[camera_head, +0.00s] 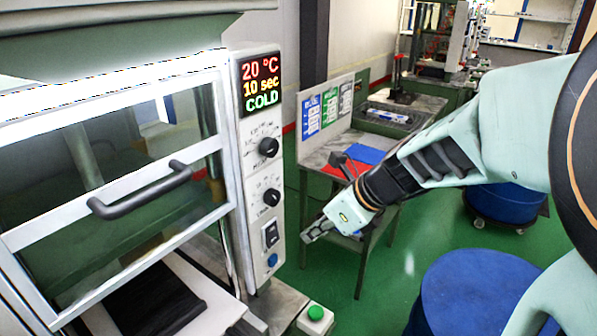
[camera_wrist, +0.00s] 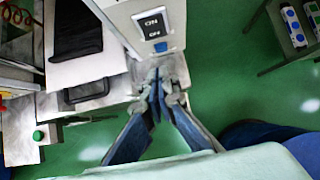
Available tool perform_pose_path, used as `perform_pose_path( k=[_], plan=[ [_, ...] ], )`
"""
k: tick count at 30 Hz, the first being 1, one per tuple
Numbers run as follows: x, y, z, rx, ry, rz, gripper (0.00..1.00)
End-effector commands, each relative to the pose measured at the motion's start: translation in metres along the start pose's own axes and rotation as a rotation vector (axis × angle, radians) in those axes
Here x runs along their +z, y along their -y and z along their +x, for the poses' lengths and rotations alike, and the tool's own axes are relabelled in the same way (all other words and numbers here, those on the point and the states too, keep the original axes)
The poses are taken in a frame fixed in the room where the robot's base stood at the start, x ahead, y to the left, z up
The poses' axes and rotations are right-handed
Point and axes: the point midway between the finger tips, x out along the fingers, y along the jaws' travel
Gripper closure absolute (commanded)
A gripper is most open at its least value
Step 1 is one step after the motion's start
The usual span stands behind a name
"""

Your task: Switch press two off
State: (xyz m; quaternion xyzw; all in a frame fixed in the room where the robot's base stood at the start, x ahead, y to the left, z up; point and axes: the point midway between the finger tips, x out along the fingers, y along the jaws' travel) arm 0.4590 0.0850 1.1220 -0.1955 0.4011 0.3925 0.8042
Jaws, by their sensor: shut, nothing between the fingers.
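A press with a glazed door stands at the left of the head view. Its white control panel (camera_head: 255,165) carries a display (camera_head: 261,83) reading 20 °C, 10 sec and COLD, two black knobs, a rocker switch (camera_head: 270,234) and a blue button (camera_head: 272,260). I see no number that tells which press this is. In the wrist view, the switch (camera_wrist: 152,24) shows ON lettering, with the blue button (camera_wrist: 160,47) just below it. My gripper (camera_head: 306,236) is shut and empty, just right of the panel near switch height. Its fingertips (camera_wrist: 159,76) appear apart from the switch.
The door handle (camera_head: 140,190) juts out left of the panel. A green button (camera_head: 315,312) on a white box stands low in front. A table with a red and a blue sheet (camera_head: 366,154) stands behind my gripper. A blue drum (camera_head: 475,290) is at the lower right.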

Motion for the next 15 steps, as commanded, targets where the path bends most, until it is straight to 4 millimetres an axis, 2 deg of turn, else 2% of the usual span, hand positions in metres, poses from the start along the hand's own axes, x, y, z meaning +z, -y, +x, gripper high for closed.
perform_pose_path(
  k=[1, 13, 15],
  plan=[
    [-0.004, 0.000, 0.013, 0.001, 0.000, -0.001, 1.00],
    [-0.003, 0.000, 0.072, 0.001, 0.000, -0.001, 1.00],
    [0.007, 0.000, 0.077, 0.002, 0.000, -0.004, 1.00]
  ],
)
